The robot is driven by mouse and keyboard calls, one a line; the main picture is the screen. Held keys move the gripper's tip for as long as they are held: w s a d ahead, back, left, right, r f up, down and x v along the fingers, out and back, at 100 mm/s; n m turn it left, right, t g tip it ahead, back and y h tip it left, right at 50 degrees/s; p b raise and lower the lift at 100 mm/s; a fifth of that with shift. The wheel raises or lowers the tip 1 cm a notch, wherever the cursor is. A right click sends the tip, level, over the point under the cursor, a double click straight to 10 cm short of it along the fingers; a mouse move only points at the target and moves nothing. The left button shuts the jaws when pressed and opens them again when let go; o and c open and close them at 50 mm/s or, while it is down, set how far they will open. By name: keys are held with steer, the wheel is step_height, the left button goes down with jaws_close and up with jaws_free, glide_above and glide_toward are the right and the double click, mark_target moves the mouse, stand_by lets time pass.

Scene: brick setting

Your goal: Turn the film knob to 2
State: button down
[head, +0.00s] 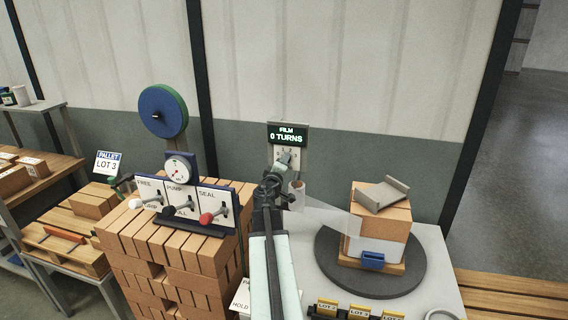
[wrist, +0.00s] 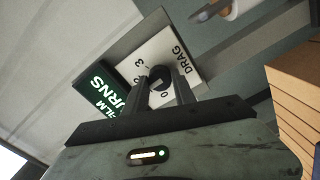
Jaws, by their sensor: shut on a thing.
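The film panel stands on the wall side of the grey table, with a green display (head: 287,134) reading "FILM 0 TURNS". Below it is a pale dial plate (head: 302,153), partly hidden by my gripper (head: 282,164). In the wrist view, the dark round film knob (wrist: 159,87) sits on the white dial plate (wrist: 172,50). The knob's pointer cannot be made out.
A wrapped brick stack (head: 392,222) stands on a dark turntable (head: 330,262) at right. A lever panel (head: 187,208) sits on stacked bricks at left, below a gauge (head: 179,168) and a blue-green reel (head: 162,111). Yellow lot tags (head: 359,311) line the front edge.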

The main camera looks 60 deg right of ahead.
steer(key=shift+m, duration=2.2)
steer(key=c, duration=1)
jaws_free()
steer(key=shift+c, duration=0.2)
steer(key=v, duration=0.7)
steer(key=shift+a, duration=0.4)
steer(key=shift+s, duration=0.15)
